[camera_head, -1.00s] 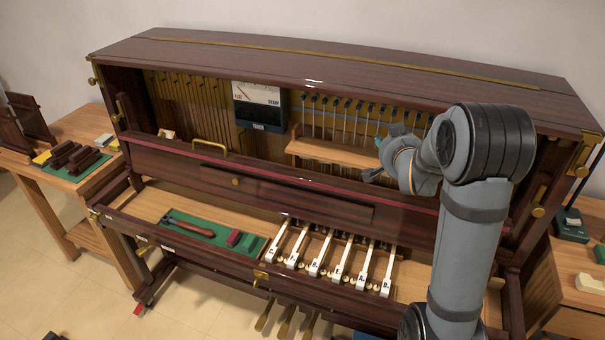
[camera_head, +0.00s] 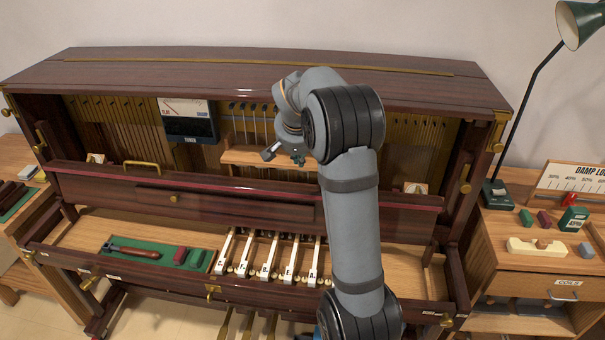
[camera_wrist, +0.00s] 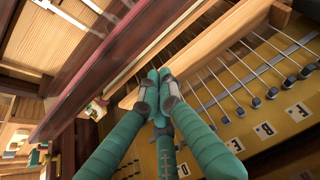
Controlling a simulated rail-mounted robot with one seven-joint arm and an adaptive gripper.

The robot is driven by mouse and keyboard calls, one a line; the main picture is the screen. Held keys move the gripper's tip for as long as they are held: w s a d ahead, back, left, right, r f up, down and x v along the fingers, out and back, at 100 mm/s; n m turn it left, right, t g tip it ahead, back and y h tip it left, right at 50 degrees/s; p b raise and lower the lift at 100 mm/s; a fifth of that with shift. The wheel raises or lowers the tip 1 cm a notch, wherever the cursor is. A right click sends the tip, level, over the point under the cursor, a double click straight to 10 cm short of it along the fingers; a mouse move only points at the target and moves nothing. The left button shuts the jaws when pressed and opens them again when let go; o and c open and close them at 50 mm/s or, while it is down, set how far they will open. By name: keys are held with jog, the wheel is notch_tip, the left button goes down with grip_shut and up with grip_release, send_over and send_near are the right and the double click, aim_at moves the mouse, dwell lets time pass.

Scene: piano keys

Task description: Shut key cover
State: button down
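The key cover (camera_head: 240,203) is a long dark wooden panel with a small brass knob, standing raised behind the keys. Its red-edged upper border (camera_head: 330,192) runs across the piano, and a brass handle (camera_head: 128,165) sits near its left end. The white lettered keys (camera_head: 268,258) are uncovered below. My gripper (camera_head: 285,155) is behind and above that border, by the light wooden rail inside the piano. In the wrist view its teal fingers (camera_wrist: 160,80) have their tips together with nothing seen between them, near the dark board (camera_wrist: 110,60). Contact cannot be told.
A wooden rail (camera_head: 240,156) and a meter box (camera_head: 188,120) are inside the piano. A hammer (camera_head: 135,250) lies on green felt left of the keys. At right stands a side table (camera_head: 540,262) with blocks and a green lamp (camera_head: 495,195).

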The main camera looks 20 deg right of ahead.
jog(key=shift+s+r+g, duration=0.1)
jog(key=shift+s+g, duration=0.3)
jog(key=shift+s, duration=0.05)
jog(key=shift+d+f, duration=0.15)
jog(key=shift+f, duration=0.15)
jog(key=p+x, duration=0.1)
jog(key=x, duration=0.8)
jog(key=shift+w, duration=0.1)
